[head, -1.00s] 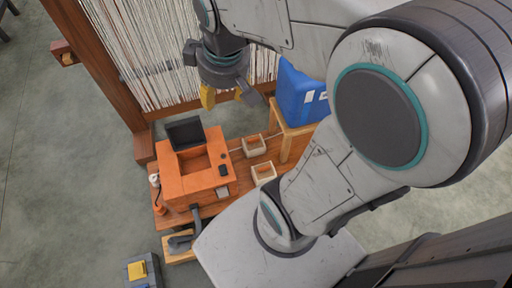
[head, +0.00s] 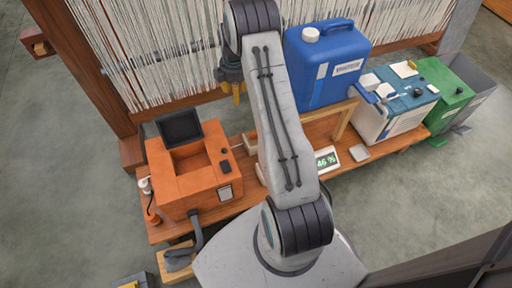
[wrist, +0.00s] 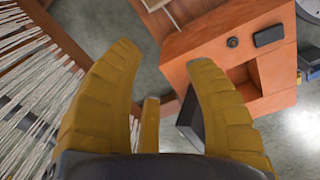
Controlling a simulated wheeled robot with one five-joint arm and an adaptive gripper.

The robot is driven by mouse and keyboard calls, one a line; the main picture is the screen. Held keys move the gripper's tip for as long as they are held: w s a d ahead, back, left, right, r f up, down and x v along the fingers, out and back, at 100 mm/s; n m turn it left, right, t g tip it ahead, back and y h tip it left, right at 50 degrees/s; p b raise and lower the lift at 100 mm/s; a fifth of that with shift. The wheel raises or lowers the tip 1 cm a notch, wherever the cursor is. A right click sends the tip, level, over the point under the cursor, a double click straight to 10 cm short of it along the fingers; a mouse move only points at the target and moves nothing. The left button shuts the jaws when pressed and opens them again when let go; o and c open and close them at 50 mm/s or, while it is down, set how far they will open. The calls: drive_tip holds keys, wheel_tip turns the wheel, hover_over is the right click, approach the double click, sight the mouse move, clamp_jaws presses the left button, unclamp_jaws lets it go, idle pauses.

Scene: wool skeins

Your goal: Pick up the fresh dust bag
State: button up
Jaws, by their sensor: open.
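I cannot make out the fresh dust bag for certain in either view. An orange machine (head: 187,182) with an open black lid (head: 180,128) stands on the wooden bench; its top recess looks empty. It also shows in the wrist view (wrist: 215,45). A small pale wooden tray (head: 249,144) sits right of the machine, mostly hidden by my arm. My gripper (head: 236,92) is up near the loom, above and behind the machine. In the wrist view its yellow fingers (wrist: 160,70) are spread, with nothing between their tips.
The loom's white threads (head: 150,60) stand behind the bench. A blue canister (head: 325,65) stands on a wooden stand (head: 345,118). A small display (head: 327,159), a white-and-blue box (head: 397,105) and a green box (head: 445,95) are to the right. A dark hose (head: 196,235) hangs at the machine's front.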

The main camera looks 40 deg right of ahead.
drive_tip(key=d+f+n+b, duration=0.1)
drive_tip(key=f, duration=0.6)
drive_tip(key=d+f+n+b, duration=0.1)
drive_tip(key=d+f+b, duration=0.1)
drive_tip(key=f, duration=0.6)
drive_tip(key=d+f+n+b, duration=0.1)
drive_tip(key=d+f+b, duration=0.1)
drive_tip(key=f, duration=0.5)
drive_tip(key=shift+s+d+f+g, duration=0.25)
drive_tip(key=shift+s+f+g, duration=0.1)
drive_tip(key=shift+f+g, duration=0.05)
drive_tip(key=shift+s+f+b, duration=0.1)
drive_tip(key=shift+f+b, duration=1.3)
drive_tip(key=shift+f, duration=1.65)
clamp_jaws()
